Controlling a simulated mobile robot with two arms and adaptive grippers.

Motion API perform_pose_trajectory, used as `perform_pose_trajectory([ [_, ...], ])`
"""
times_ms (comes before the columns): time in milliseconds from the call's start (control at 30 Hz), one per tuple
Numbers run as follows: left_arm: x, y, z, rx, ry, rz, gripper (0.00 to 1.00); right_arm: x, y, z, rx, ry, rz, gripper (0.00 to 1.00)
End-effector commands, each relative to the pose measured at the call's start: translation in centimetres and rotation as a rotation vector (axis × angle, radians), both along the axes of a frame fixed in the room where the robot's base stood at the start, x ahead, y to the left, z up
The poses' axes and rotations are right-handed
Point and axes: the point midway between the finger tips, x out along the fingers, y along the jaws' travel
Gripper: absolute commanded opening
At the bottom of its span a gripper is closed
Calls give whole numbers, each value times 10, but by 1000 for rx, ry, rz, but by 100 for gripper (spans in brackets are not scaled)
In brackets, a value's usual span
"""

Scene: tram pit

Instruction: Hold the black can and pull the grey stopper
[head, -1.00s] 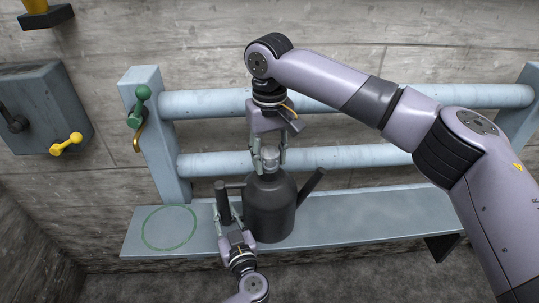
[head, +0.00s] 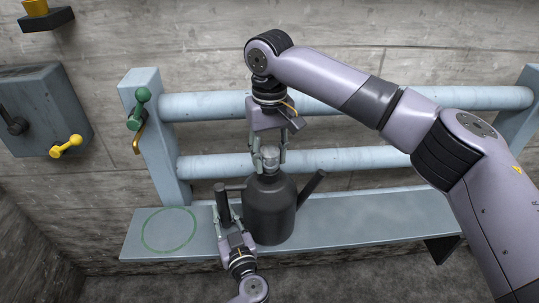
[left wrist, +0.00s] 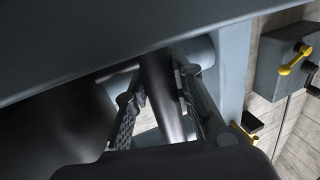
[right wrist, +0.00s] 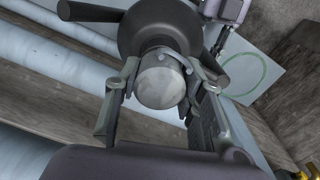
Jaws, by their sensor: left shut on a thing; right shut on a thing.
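The black can (head: 270,212) stands upright on the blue-grey shelf, with its spout (head: 312,187) to the right and its handle (head: 222,200) to the left. The grey stopper (head: 270,156) sits at the top of the can's neck; it also shows as a round grey end in the right wrist view (right wrist: 160,82). My right gripper (head: 268,160) comes from above and is shut on the stopper. My left gripper (head: 228,222) comes from below and is shut on the can's handle. In the left wrist view the dark handle bar (left wrist: 160,95) lies between its fingers.
The shelf (head: 375,215) is clear right of the can. A green ring (head: 145,232) is marked on its bare left part. Two blue pipes (head: 430,97) run behind. A green lever (head: 140,105) and a box with a yellow lever (head: 66,147) are at left.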

Motion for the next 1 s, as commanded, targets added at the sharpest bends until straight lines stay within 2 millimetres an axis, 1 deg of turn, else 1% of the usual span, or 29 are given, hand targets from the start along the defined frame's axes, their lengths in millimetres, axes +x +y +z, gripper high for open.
perform_pose_trajectory([
  [1000, 0, 0, 0, 0, 1, 0, 0, 0, 0, 21, 1, -1, 0, 5],
])
